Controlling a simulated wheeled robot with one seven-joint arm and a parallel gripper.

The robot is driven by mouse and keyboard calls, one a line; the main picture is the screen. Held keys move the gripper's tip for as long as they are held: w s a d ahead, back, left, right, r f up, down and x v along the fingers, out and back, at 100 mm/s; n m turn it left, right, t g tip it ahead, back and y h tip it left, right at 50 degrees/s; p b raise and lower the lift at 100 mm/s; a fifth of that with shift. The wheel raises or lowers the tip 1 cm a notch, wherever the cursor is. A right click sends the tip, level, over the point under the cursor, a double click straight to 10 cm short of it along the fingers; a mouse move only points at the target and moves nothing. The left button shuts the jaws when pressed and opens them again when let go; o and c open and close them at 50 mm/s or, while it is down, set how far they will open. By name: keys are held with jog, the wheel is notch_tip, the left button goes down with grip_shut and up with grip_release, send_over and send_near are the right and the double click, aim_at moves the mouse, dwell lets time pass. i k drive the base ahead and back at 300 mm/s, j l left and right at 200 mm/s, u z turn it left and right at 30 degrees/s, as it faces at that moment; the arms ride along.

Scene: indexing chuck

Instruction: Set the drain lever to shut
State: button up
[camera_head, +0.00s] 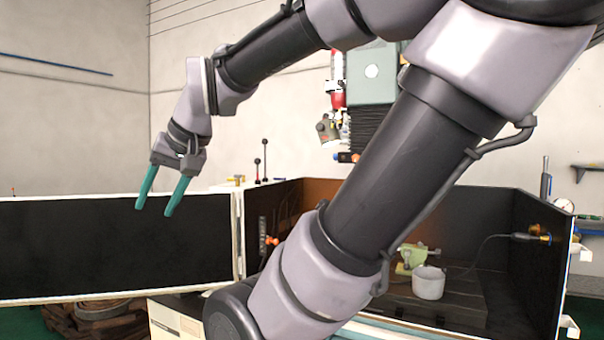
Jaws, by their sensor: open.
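My gripper (154,210) is at the left, with two teal fingers apart and pointing down. It is open, with nothing between the fingers, and appears in front of the black panel (90,245). A small orange-red handle (270,241) sits by a dark plate with holes, right of the panel's white edge. It may be the drain lever, but no label is readable and its setting cannot be told.
My arm crosses the middle and hides much of the enclosure. Inside at right are a white cup (428,283), a green fixture (411,257) and a brass fitting (540,233) with a cable. A machine head (371,75) hangs behind. Open space surrounds my gripper.

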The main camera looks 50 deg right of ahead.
aim_at(258, 161)
jog(key=z, duration=1.2)
